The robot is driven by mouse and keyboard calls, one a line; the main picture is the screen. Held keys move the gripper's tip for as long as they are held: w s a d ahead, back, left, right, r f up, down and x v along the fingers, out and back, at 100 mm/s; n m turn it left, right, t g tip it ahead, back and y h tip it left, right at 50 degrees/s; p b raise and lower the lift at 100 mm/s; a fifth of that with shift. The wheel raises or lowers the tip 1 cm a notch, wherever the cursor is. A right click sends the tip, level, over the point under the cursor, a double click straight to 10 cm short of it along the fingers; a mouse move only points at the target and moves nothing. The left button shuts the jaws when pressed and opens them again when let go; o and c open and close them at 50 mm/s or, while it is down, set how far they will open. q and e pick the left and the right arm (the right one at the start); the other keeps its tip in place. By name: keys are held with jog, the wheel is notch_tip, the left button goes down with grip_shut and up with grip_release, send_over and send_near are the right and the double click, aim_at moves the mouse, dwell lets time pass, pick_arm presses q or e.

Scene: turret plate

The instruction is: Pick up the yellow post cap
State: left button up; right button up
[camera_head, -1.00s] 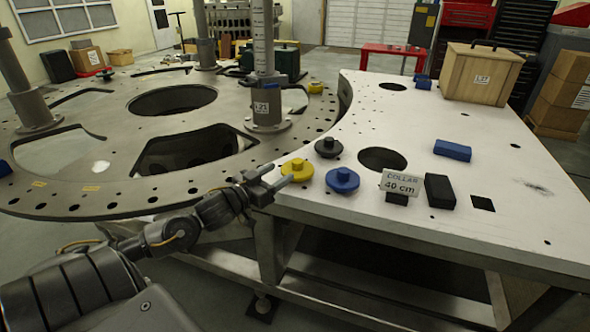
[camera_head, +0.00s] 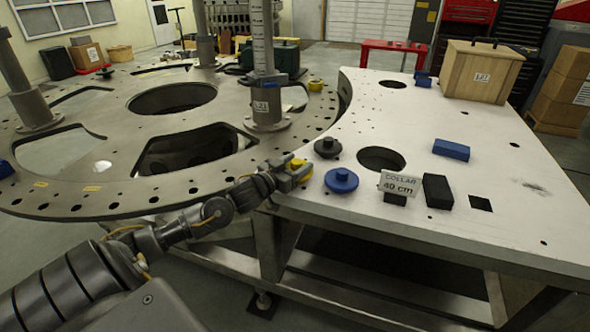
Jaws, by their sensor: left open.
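The yellow post cap (camera_head: 299,164) sits near the left front edge of the white table (camera_head: 475,230). It is a round disc with a raised knob. My left gripper (camera_head: 292,175) is at the cap, its fingers reaching over it from the left and front, and hides much of it. The gripper is open. I cannot tell whether the fingers touch the cap or stand around its knob. My right gripper is not in view.
A blue cap (camera_head: 341,180) and a black cap (camera_head: 328,147) stand close to the right. Beyond are a round hole, a "COLLAR 40 cm" sign (camera_head: 399,185), a black block (camera_head: 438,191) and a blue block (camera_head: 451,149). A grey post (camera_head: 266,100) rises on the turret plate to the left.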

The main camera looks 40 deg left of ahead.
pick_arm(q)
jog(key=shift+c, duration=0.3)
jog(key=shift+w, duration=0.1)
jog(key=c, duration=1.1)
jog(key=shift+r, duration=0.1)
jog(key=shift+r, duration=0.55)
jog(key=s+r, duration=0.1)
jog(key=r, duration=0.1)
jog(key=s+r, duration=0.1)
jog(key=r, duration=0.1)
jog(key=s+r, duration=0.2)
jog(key=shift+a+r+b, duration=0.15)
jog(key=shift+a+b, duration=0.05)
jog(key=shift+b, duration=0.2)
jog(key=s+a+r+p, duration=0.1)
jog(key=s+r, duration=0.4)
jog(key=s, duration=0.5)
jog(key=shift+r, duration=0.25)
